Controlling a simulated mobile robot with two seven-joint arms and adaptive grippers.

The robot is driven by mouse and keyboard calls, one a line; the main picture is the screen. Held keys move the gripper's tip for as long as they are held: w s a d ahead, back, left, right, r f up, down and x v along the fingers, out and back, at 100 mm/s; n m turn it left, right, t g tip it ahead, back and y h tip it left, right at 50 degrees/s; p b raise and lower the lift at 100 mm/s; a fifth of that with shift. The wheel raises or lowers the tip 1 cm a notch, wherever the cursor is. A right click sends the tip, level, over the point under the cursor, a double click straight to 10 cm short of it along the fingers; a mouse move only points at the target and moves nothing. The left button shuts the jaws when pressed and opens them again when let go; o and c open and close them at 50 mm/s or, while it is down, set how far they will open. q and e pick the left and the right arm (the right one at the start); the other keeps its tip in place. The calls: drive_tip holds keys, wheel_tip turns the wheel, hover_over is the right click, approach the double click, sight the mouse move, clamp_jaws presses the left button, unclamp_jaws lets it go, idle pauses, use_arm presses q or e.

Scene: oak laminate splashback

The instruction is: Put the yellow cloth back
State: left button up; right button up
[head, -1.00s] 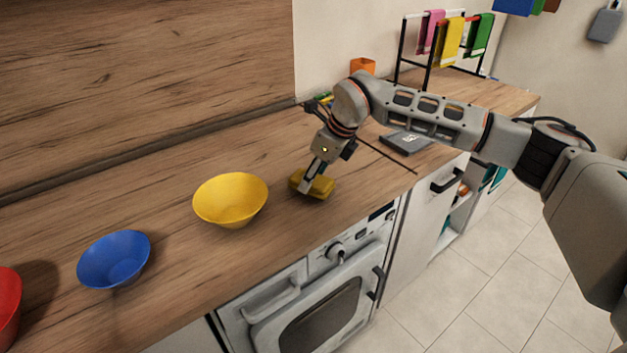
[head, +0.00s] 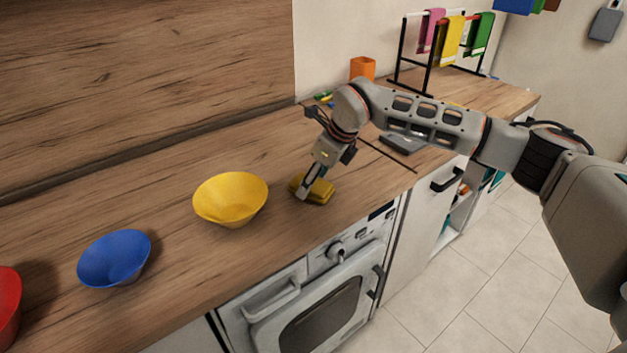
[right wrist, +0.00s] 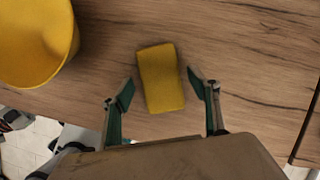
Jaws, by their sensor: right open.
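A yellow block-like piece (head: 320,189) lies on the counter to the right of the yellow bowl; it could be a folded cloth or a sponge. My right gripper (head: 303,193) points down at it. In the right wrist view the yellow piece (right wrist: 160,80) lies between the two fingers of my open right gripper (right wrist: 160,78), with a gap on each side. A yellow cloth (head: 452,42) hangs on the black rack (head: 428,75) at the back, between a pink cloth (head: 432,30) and a green cloth (head: 480,35). My left gripper is out of view.
A yellow bowl (head: 230,200), a blue bowl (head: 113,258) and a red bowl (head: 8,305) stand along the counter (head: 170,190). An orange cup (head: 362,68) stands by the wall. A dark flat object (head: 397,145) lies behind my right arm. The oven (head: 320,305) is below.

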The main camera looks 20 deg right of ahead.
drive_tip(key=v, duration=1.2)
drive_tip(key=shift+b, duration=0.3)
drive_tip(key=shift+f, duration=0.1)
